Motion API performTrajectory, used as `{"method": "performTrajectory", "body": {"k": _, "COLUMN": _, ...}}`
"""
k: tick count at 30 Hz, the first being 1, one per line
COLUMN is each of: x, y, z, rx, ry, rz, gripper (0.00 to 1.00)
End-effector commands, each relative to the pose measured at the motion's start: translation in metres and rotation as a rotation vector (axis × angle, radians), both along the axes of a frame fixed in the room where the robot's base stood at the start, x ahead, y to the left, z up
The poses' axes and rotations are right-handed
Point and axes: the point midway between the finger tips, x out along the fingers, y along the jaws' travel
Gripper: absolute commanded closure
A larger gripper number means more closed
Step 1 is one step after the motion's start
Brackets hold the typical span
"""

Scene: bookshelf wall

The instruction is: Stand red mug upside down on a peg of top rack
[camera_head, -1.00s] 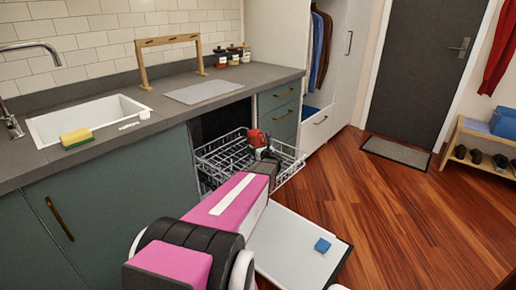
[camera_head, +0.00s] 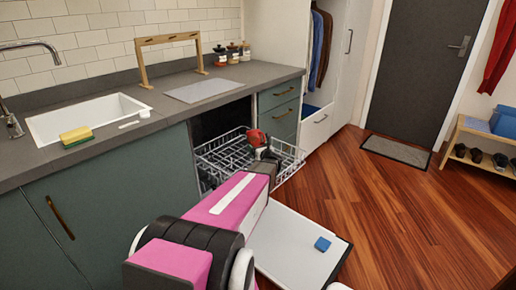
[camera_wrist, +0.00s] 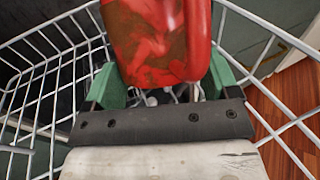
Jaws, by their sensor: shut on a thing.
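The red mug (camera_head: 255,137) is at the end of my arm, over the pulled-out top rack (camera_head: 226,152). In the wrist view the mug (camera_wrist: 150,40) fills the upper middle, with its handle on the right side. My gripper (camera_wrist: 160,92) is shut on the mug, with green fingers on either side of it. My gripper (camera_head: 262,150) also shows in the head view. The white wire rack (camera_wrist: 60,70) surrounds the mug in the wrist view. The pegs under the mug are mostly hidden, and I cannot tell whether the mug touches them.
The open dishwasher door (camera_head: 300,250) lies low in front, with a blue block (camera_head: 322,244) on it. Wooden floor (camera_head: 400,210) is clear to the right.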

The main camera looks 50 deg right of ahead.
Motion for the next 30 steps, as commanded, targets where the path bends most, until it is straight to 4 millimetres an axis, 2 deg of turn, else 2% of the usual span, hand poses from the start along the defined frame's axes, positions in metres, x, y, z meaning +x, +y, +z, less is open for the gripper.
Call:
{"method": "performTrajectory", "body": {"k": 1, "x": 0.0, "y": 0.0, "z": 0.0, "rx": 0.0, "ry": -0.001, "rz": 0.0, "gripper": 0.16}}
{"method": "performTrajectory", "body": {"k": 3, "x": 0.0, "y": 0.0, "z": 0.0, "rx": 0.0, "ry": -0.001, "rz": 0.0, "gripper": 0.0}}
{"method": "performTrajectory", "body": {"k": 10, "x": 0.0, "y": 0.0, "z": 0.001, "rx": 0.0, "ry": 0.0, "rz": 0.0, "gripper": 0.0}}
{"method": "performTrajectory", "body": {"k": 14, "x": 0.0, "y": 0.0, "z": 0.008, "rx": -0.001, "ry": 0.0, "rz": 0.0, "gripper": 0.0}}
{"method": "performTrajectory", "body": {"k": 17, "x": 0.0, "y": 0.001, "z": 0.02, "rx": -0.003, "ry": 0.0, "rz": 0.0, "gripper": 0.0}}
{"method": "performTrajectory", "body": {"k": 30, "x": 0.0, "y": 0.001, "z": 0.094, "rx": -0.003, "ry": 0.0, "rz": -0.001, "gripper": 0.0}}
